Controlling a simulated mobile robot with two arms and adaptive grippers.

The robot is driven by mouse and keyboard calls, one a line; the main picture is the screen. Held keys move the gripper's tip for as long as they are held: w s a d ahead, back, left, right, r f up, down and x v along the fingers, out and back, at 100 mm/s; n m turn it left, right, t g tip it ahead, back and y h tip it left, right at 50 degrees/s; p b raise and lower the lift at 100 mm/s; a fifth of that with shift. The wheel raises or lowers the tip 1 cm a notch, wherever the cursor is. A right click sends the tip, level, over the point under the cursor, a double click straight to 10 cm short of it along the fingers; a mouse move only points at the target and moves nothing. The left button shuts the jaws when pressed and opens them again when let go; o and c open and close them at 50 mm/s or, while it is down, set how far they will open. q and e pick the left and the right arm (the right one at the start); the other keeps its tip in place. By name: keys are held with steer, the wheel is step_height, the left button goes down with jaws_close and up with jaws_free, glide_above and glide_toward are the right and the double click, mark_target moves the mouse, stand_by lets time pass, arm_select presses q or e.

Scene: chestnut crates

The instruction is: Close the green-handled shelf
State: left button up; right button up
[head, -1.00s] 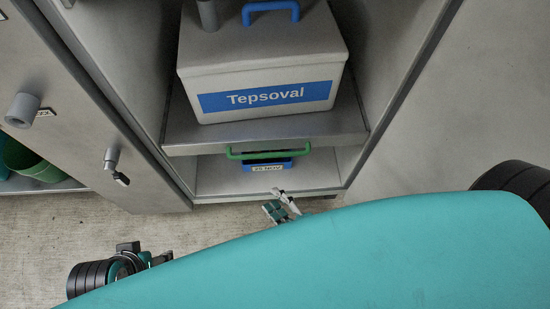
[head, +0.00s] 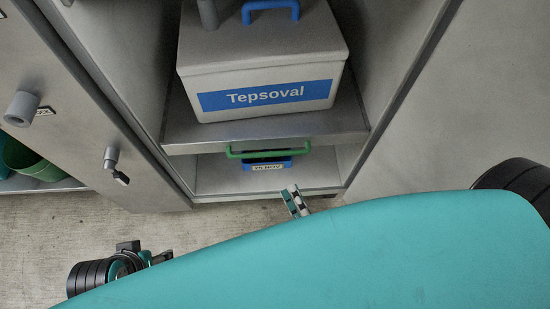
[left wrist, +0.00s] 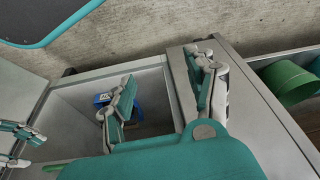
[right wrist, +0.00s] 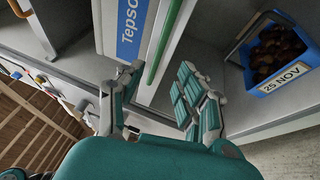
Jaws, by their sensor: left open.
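The shelf (head: 330,130) is a grey metal board inside the open cabinet, with a green bar handle (head: 238,155) along its front edge. The handle also runs upright in the right wrist view (right wrist: 164,40), beyond the fingers. My right gripper (right wrist: 155,76) is open, its fingers apart and nothing between them. In the head view it shows in front of the cabinet (head: 292,194), below and right of the handle and apart from it. My left gripper (left wrist: 163,66) is open and empty, lower left in the head view (head: 163,257), away from the shelf.
A grey box with a blue Tepsoval label (head: 264,95) stands on the shelf. Below it, a blue crate (right wrist: 292,81) of chestnuts marked 25 NOV sits on the cabinet floor. A grey door (head: 110,120) is at left, with a green container (head: 32,162) beyond it.

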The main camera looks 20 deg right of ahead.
arm_select(q)
steer(key=w, duration=0.1)
steer(key=w+d+t+b, duration=0.1)
steer(key=w, duration=0.1)
steer(key=shift+t, duration=0.3)
arm_select(e)
steer(key=x, duration=0.9)
steer(key=shift+w, duration=0.35)
arm_select(q)
steer(key=shift+a, duration=0.1)
arm_select(e)
steer(key=shift+r, duration=0.15)
steer(key=shift+c, duration=0.2)
arm_select(q)
steer(key=shift+s, duration=0.1)
arm_select(e)
jaws_close()
